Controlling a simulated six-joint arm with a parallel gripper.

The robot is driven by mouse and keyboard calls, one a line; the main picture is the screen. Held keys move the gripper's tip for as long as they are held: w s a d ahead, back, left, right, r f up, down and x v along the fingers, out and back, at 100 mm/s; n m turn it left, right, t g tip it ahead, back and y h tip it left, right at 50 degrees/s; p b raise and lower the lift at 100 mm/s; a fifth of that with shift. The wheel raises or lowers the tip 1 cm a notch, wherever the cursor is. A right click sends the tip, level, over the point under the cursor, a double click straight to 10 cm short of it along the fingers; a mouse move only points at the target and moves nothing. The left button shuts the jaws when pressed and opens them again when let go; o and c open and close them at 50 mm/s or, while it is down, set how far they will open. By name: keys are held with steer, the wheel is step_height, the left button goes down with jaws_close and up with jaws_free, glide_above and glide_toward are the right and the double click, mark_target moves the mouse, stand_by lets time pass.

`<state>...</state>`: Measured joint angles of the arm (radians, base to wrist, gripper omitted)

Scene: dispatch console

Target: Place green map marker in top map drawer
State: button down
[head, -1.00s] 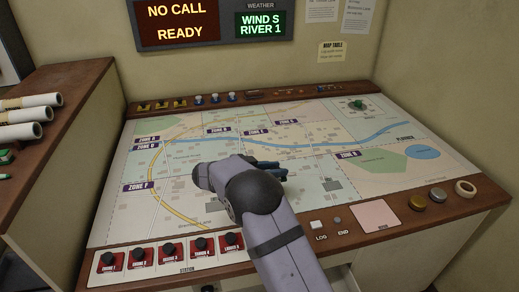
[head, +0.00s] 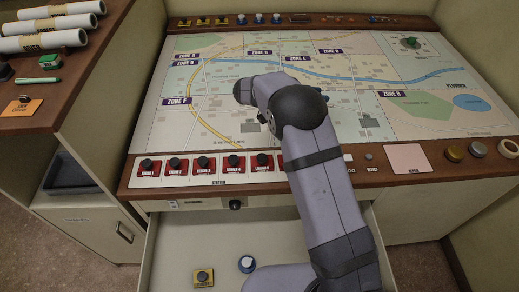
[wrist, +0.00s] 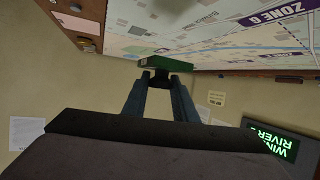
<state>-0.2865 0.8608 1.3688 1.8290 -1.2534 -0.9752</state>
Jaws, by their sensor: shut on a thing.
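The green map marker (wrist: 165,62) shows in the wrist view, held between the dark fingertips of my gripper (wrist: 160,78). My gripper is shut on it. In the head view, my arm hides the held marker and nearly all of my gripper, over the middle of the map table. A pale map drawer (head: 190,240) is open below the table's front edge. Inside it lie a yellow marker (head: 203,277) and a blue marker (head: 247,264). My forearm covers the drawer's right part.
Red switches (head: 204,166) line the table's front edge. The left cabinet (head: 60,115) bears rolled maps (head: 50,27), a small green block (head: 50,61) and a green pen (head: 38,80). The drawer's left part has bare floor.

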steer(key=s+d+r+n+t+y+p, duration=0.1)
steer(key=d+r, duration=0.1)
steer(key=d, duration=1.3)
steer(key=s+d+r+n+t+p, duration=0.1)
steer(key=s+d+r+p, duration=0.15)
steer(key=d, duration=1.35)
steer(key=s+d+f+p, duration=0.1)
steer(key=s+d+f, duration=0.25)
steer(key=s, duration=0.35)
steer(key=s+d+f, duration=0.2)
steer(key=s+f, duration=0.3)
steer(key=s, duration=0.3)
steer(key=s+d+f+p, duration=0.1)
steer(key=s+d+f, duration=0.1)
steer(key=s+f, duration=0.35)
steer(key=s+a+f+n+t+y+b, duration=0.1)
steer(key=s+a+f+n+t+y, duration=0.3)
steer(key=a+f, duration=0.45)
steer(key=s+a+f+n+t+y+b, duration=0.2)
steer(key=s+a+f+n+y, duration=0.3)
steer(key=a, duration=0.6)
steer(key=s+a+n+g+y+b, duration=0.1)
steer(key=a+n+y, duration=0.4)
steer(key=a, duration=0.8)
steer(key=s+a+r+n+g+y+b, duration=0.1)
steer(key=s+a+n+g+y, duration=0.2)
steer(key=a, duration=1)
steer(key=n+y, duration=0.3)
steer(key=y, duration=0.1)
steer(key=shift+n, duration=0.3)
